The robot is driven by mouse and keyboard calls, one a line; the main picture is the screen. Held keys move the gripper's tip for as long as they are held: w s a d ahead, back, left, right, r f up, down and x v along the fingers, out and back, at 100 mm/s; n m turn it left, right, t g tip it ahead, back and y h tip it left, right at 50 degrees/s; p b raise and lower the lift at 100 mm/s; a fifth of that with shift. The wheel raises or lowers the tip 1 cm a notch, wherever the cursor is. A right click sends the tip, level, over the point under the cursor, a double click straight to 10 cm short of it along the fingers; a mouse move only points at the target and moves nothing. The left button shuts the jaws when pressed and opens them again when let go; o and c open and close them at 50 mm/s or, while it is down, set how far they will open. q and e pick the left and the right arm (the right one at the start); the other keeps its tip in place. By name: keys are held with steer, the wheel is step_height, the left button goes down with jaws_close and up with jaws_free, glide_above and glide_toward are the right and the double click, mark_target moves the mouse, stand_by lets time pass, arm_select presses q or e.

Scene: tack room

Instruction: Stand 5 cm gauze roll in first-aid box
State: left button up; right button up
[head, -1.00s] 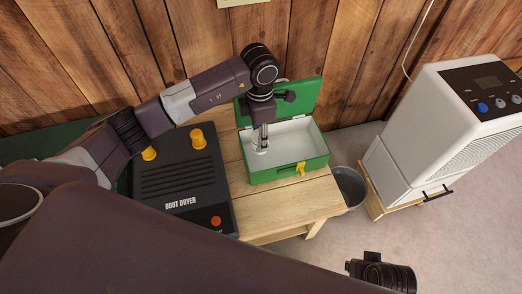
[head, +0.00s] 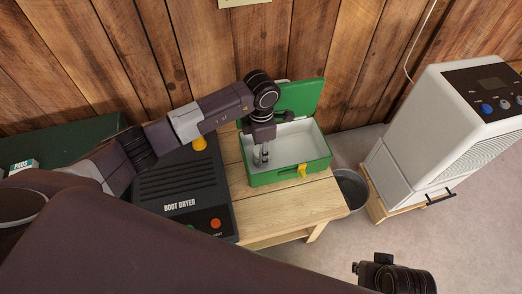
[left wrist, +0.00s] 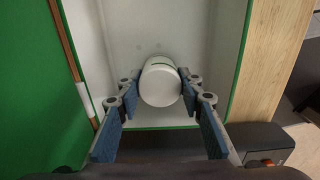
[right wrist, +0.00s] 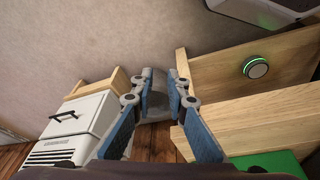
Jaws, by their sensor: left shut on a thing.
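The green first-aid box (head: 290,174) stands open on the wooden bench, lid raised at the back, with a white interior. My left gripper (head: 262,160) reaches down into its left part. In the left wrist view the left gripper (left wrist: 160,92) is shut on the white gauze roll (left wrist: 160,86), whose rounded end faces the camera. The box's white walls surround the roll. I cannot tell whether its lower end touches the floor. My right gripper (right wrist: 162,95) is empty, its fingers close together with a narrow gap, away from the box.
A black boot dryer (head: 180,185) sits left of the box on the bench (head: 300,203). A dark bucket (head: 351,188) stands on the floor right of the bench. A white appliance (head: 440,125) stands further right.

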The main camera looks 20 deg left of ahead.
arm_select(q)
steer(key=shift+f, duration=0.1)
steer(key=o, duration=1.1)
steer(key=shift+c, duration=0.2)
arm_select(e)
steer(key=shift+s+r, duration=0.1)
steer(key=shift+r, duration=0.1)
arm_select(q)
steer(key=shift+r, duration=0.2)
step_height(320, 180, up, 12)
steer(key=p, duration=0.2)
arm_select(e)
step_height(320, 180, down, 8)
steer(key=shift+r, duration=0.2)
